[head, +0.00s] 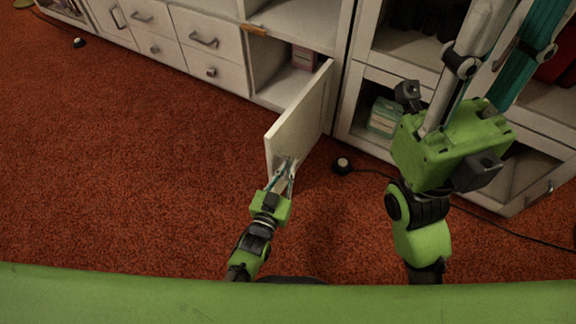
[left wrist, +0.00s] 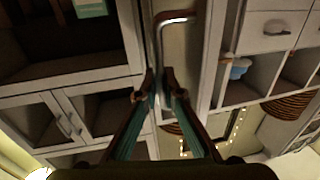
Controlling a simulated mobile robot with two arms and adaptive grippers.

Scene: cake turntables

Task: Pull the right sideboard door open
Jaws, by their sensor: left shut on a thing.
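The white sideboard door (head: 302,112) stands swung out from the cabinet front in the head view, its free edge towards me. My left gripper (head: 286,166) is at the lower part of this door near its free edge. In the left wrist view its fingers (left wrist: 160,85) are closed around the lower part of the metal bar handle (left wrist: 176,18). The contact itself is partly hidden by the fingers. My right gripper (head: 505,60) is raised at the right of the head view, close to the camera and away from the door. Its fingertips run out of the frame.
The open compartment (head: 292,82) behind the door holds a pink box (head: 303,58). White drawers (head: 208,42) stand to the left. A glass-fronted cabinet (head: 365,75) stands to the right. A small dark round object (head: 342,164) with a cable lies right of the door. Red carpet (head: 150,170) is clear at left.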

